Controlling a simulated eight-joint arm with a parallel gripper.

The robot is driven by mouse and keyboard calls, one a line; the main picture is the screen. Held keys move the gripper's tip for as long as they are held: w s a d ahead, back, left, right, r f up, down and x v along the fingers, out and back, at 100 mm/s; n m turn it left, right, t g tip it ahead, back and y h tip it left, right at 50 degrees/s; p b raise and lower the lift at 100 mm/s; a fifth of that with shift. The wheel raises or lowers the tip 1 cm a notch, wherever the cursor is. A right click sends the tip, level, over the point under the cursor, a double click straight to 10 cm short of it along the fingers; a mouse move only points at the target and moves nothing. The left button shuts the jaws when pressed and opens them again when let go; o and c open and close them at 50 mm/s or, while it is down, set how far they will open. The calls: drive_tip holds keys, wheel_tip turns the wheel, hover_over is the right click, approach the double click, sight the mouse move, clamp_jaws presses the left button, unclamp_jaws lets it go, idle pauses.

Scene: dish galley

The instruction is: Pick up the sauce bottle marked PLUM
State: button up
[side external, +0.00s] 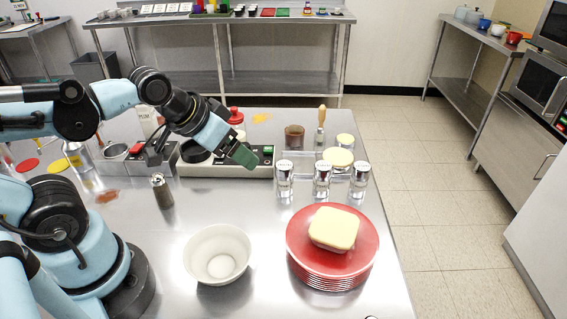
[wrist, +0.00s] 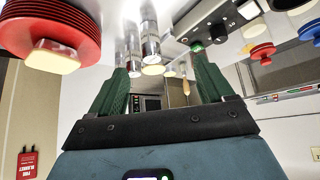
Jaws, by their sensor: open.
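My gripper (side external: 240,157) hangs over the middle of the steel table, just in front of a long control box. In the wrist view its two green fingers (wrist: 164,85) are spread, with nothing between them. A bottle with a red cap (side external: 236,117) stands behind the gripper, partly hidden by my arm. A pale bottle (side external: 149,119) with dark print stands further left, partly covered by my arm. A clear bottle with a yellow label (side external: 78,157) stands at the left. I cannot read PLUM on any of them. The wrist view looks upside down.
Several silver-lidded jars (side external: 321,181) stand right of the gripper. A stack of red plates (side external: 297,255) bears a yellow container (side external: 334,229). A white bowl (side external: 202,262) and a dark grinder (side external: 161,193) stand nearer. The long control box (side external: 205,170) lies behind. Bare table shows between grinder and jars.

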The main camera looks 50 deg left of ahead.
drive_tip(key=shift+a, duration=0.1)
drive_tip(key=n+g+y, duration=0.9)
drive_tip(key=n+y, duration=0.4)
drive_tip(key=n, duration=0.7)
hover_over(147, 116)
drive_tip(key=d, duration=0.1)
wheel_tip(147, 116, down, 4)
drive_tip(key=shift+w+r+x, duration=0.1)
drive_tip(key=shift+w+x, duration=0.05)
drive_tip(key=shift+x, duration=0.65)
drive_tip(key=shift+w+r+x, duration=0.1)
drive_tip(key=shift+w+x, duration=0.05)
drive_tip(key=shift+x, duration=0.7)
drive_tip(key=shift+w+r+x, duration=0.1)
drive_tip(key=shift+w+x, duration=0.05)
drive_tip(key=shift+x, duration=0.65)
drive_tip(key=shift+a+f, duration=0.1)
drive_tip(key=shift+a, duration=0.05)
drive_tip(key=c, duration=1.2)
